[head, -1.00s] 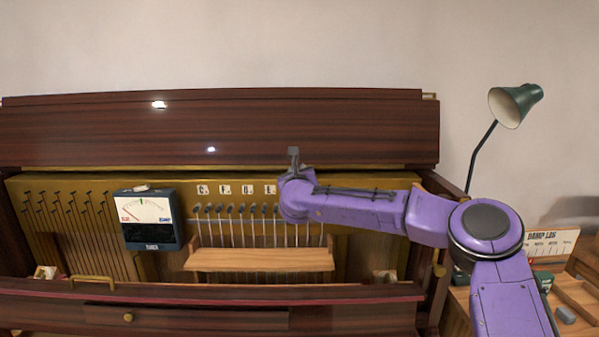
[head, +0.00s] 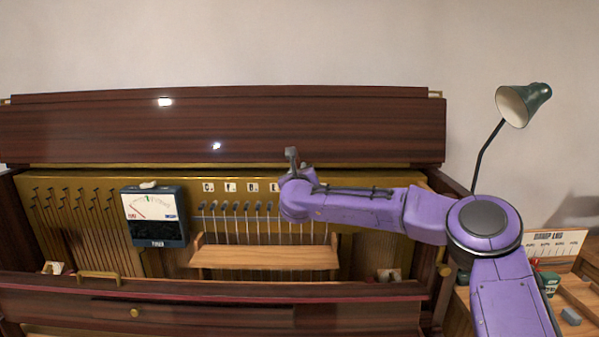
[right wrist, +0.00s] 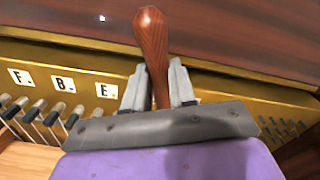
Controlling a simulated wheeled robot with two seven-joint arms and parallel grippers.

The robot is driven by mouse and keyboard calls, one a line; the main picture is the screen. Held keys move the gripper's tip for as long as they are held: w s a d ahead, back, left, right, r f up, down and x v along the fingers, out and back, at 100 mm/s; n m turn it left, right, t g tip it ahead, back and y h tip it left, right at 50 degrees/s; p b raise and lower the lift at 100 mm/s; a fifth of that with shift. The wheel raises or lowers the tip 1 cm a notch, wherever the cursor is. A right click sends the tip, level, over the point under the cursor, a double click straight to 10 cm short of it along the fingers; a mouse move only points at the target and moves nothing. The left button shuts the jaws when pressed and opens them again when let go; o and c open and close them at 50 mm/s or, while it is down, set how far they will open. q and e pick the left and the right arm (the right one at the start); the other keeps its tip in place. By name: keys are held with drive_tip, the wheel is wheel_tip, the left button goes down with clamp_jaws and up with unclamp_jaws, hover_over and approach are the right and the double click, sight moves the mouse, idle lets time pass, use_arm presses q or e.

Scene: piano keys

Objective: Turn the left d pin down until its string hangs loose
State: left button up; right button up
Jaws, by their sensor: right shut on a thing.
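In the right wrist view my right gripper (right wrist: 158,85) is shut on the reddish wooden handle of a tool (right wrist: 151,42). The tool's working end is hidden, so I cannot tell which pin it touches. The row of dark-headed tuning pins (head: 236,207) with pale strings runs below small letter tags (head: 230,187); some pins are behind my right wrist. The third tag (right wrist: 63,83) shows between F and E, but its letter is hard to read. My left gripper is not in view.
A wooden shelf (head: 265,257) crosses in front of the strings. The dark wooden lid (head: 330,130) stands above the gold pin panel. At right are a green lamp (head: 523,103) and a chart card (head: 556,245) on a side table.

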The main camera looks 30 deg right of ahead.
drive_tip(key=shift+a+r, duration=0.1)
drive_tip(key=shift+w+a+f+n, duration=0.25)
drive_tip(key=shift+a+n, duration=0.1)
drive_tip(key=shift+n, duration=0.15)
drive_tip(key=shift+w+a, duration=0.1)
drive_tip(key=shift+a, duration=0.05)
drive_tip(key=shift+w+a+f+n, duration=0.2)
drive_tip(key=shift+a+f+n, duration=0.1)
drive_tip(key=shift+n, duration=0.1)
drive_tip(key=shift+a+f+p, duration=0.1)
drive_tip(key=shift+p, duration=0.2)
drive_tip(key=shift+w+a+f+n, duration=0.2)
drive_tip(key=shift+w+a+n, duration=0.1)
drive_tip(key=shift+n, duration=0.2)
drive_tip(key=shift+a+f, duration=0.1)
idle(0.4)
